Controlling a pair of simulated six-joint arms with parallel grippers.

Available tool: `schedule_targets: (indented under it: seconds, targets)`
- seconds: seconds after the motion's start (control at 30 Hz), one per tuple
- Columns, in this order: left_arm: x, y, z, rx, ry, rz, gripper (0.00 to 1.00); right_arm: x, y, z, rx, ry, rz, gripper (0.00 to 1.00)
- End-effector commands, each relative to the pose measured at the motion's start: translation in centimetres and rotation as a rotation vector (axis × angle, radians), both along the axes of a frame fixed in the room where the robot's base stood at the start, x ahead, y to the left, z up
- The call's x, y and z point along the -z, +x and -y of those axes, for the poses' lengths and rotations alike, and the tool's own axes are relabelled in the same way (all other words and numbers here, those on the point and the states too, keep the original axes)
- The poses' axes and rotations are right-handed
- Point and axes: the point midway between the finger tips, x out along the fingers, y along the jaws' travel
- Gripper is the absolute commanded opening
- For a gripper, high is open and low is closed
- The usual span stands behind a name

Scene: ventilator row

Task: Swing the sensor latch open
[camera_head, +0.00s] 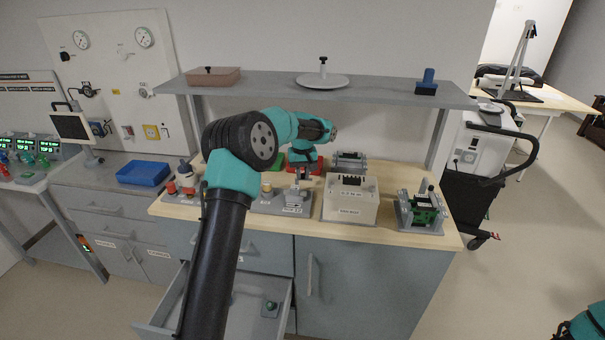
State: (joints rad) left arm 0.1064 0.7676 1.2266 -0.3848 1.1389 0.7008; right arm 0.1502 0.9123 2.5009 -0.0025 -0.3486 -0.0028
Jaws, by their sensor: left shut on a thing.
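My left arm comes in over the bench from the front, and its gripper (303,175) points down behind a small grey labelled fixture (296,199). The gripper is shut on a small part at the top of this fixture, which appears to be the sensor latch. The fingertips and the latch are tiny and partly hidden, so the latch's angle cannot be told. My right gripper is out of view.
A white labelled box (349,200) stands right of the fixture, and a green board in a grey holder (424,210) farther right. A shelf (300,91) spans above. An open drawer (260,318) juts out below. A blue tray (143,173) lies left.

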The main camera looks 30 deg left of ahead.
Motion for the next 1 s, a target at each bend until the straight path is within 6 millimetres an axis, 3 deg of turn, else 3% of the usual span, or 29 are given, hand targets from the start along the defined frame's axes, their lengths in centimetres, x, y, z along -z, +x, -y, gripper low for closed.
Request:
schedule_targets:
  seconds: [0.2, 0.23, 0.47, 0.77, 1.0]
  targets:
    - [-0.1, 0.0, 0.0, 0.001, 0.0, 0.002, 0.0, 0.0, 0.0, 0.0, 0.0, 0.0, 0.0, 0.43]
    - [-0.1, 0.0, 0.0, 0.001, 0.0, 0.002, 0.21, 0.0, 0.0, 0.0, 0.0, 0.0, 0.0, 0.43]
    - [0.0, 0.0, 0.0, 0.001, 0.0, 0.001, 0.43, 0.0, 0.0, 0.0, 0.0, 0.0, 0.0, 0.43]
    - [-0.1, 0.0, 0.0, 0.002, 0.001, 0.001, 0.44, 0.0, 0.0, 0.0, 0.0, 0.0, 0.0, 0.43]
    - [-1.8, 0.1, 0.0, 0.002, 0.0, 0.004, 0.44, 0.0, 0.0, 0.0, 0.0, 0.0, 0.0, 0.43]
